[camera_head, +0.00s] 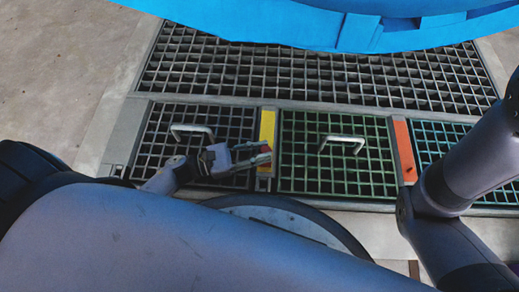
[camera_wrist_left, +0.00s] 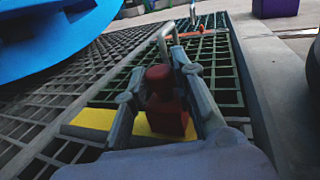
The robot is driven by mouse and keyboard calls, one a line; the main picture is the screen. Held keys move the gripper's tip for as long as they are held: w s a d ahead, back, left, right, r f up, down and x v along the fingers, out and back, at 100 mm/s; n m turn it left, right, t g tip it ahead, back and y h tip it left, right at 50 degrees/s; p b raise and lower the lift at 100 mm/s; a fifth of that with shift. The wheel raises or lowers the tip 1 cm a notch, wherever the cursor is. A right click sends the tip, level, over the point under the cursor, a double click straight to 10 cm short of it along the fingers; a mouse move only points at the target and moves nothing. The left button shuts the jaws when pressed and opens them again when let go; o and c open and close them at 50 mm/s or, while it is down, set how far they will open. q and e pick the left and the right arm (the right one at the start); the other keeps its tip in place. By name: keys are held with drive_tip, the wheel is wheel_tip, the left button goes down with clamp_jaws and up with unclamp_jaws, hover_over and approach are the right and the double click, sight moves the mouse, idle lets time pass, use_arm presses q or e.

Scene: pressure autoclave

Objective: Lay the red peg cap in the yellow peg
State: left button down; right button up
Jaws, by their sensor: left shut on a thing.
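The red peg cap (camera_wrist_left: 166,112) is a dark red block with a narrower top, between the two fingers of my left gripper (camera_wrist_left: 160,88) in the left wrist view. My left gripper (camera_head: 262,156) is shut on it. In the head view this gripper comes in from the left and sits over the near part of the yellow peg (camera_head: 267,125), a yellow strip between two grate panels. The yellow peg also shows below the cap in the left wrist view (camera_wrist_left: 92,120). I cannot tell whether the cap touches it. My right gripper is out of view.
Grate panels with metal handles (camera_head: 192,130) (camera_head: 342,143) lie on both sides of the yellow peg. An orange-red strip (camera_head: 403,150) lies farther right, near my right arm. A large blue round body (camera_head: 300,22) stands at the back.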

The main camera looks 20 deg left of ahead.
use_arm(q)
drive_tip(key=shift+f, duration=0.3)
drive_tip(key=c, duration=1.2)
unclamp_jaws()
drive_tip(key=shift+c, duration=0.2)
drive_tip(key=shift+s+a, duration=0.1)
drive_tip(key=v, duration=1.1)
drive_tip(key=shift+s+a, duration=0.25)
drive_tip(key=shift+a, duration=0.1)
